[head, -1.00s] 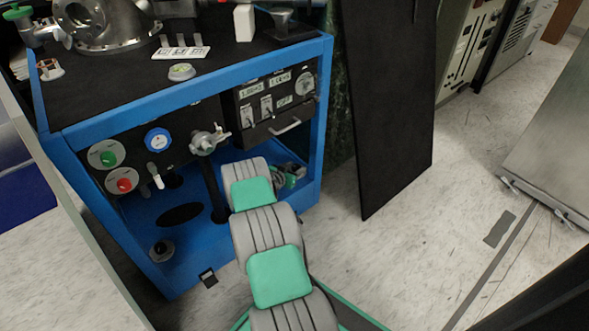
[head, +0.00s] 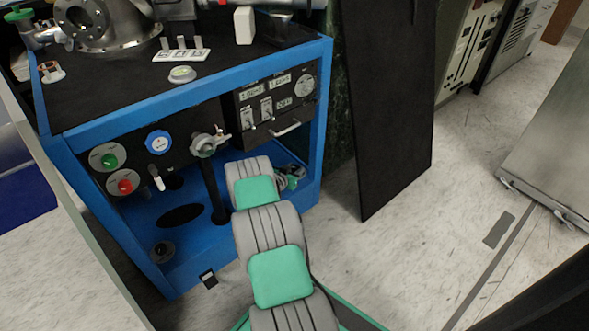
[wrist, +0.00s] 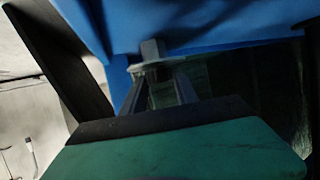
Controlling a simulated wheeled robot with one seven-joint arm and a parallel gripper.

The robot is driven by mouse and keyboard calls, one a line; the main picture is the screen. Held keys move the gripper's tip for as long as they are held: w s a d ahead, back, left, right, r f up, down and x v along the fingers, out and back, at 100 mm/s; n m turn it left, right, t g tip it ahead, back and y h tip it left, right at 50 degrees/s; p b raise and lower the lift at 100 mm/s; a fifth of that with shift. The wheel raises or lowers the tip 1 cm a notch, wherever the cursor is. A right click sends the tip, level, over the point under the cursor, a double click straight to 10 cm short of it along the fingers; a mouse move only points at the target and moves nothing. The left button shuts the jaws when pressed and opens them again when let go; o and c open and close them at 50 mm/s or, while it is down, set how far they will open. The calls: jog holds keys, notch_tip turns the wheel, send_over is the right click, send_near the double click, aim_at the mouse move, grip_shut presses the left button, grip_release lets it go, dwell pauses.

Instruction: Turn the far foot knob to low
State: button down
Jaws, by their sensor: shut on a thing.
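In the wrist view, a foot knob shows as a pale flat disc (wrist: 150,67) with a grey block-like stem above it, just under a blue frame edge. My gripper (wrist: 155,76) is shut on this knob, with one dark finger on each side of the disc. The view is dark, and the knob's setting and any low mark cannot be read. In the head view, my grey and green arm reaches into the lower bay of the blue cart (head: 110,240). The gripped knob cannot be made out there.
The cart's front panel carries a green knob (head: 109,160), a red knob (head: 124,184) and a blue-rimmed gauge (head: 158,142). A dark upright panel (head: 385,110) stands right of the cart. Pale floor (head: 440,200) lies open beyond it.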

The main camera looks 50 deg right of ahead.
jog(key=n+t+p, duration=0.1)
jog(key=n+t+y, duration=0.1)
jog(key=t, duration=0.1)
jog(key=shift+s+d+r+n+p, duration=0.15)
jog(key=shift+s+d+n+p, duration=0.05)
jog(key=shift+s+n+p, duration=0.2)
jog(key=shift+s+d+n+t+y, duration=0.15)
jog(key=shift+n+t+y, duration=0.45)
jog(key=shift+n+t, duration=0.35)
jog(key=shift+f+n+t+y+b, duration=0.2)
jog(key=shift+n+t+y+b, duration=0.25)
jog(key=shift+n+t+b, duration=0.15)
jog(key=shift+f+n+t+y+b, duration=0.15)
jog(key=shift+n+t+y+b, duration=0.3)
jog(key=shift+n+t+b, duration=0.1)
jog(key=shift+d+r+n+t+y+b, duration=0.1)
jog(key=shift+r+n+t+y+b, duration=0.05)
jog(key=shift+n+t+y+b, duration=1.05)
jog(key=shift+n+y, duration=0.3)
jog(key=shift+n, duration=0.1)
jog(key=c, duration=0.9)
grip_release()
jog(key=shift+c, duration=0.2)
jog(key=shift+r, duration=0.1)
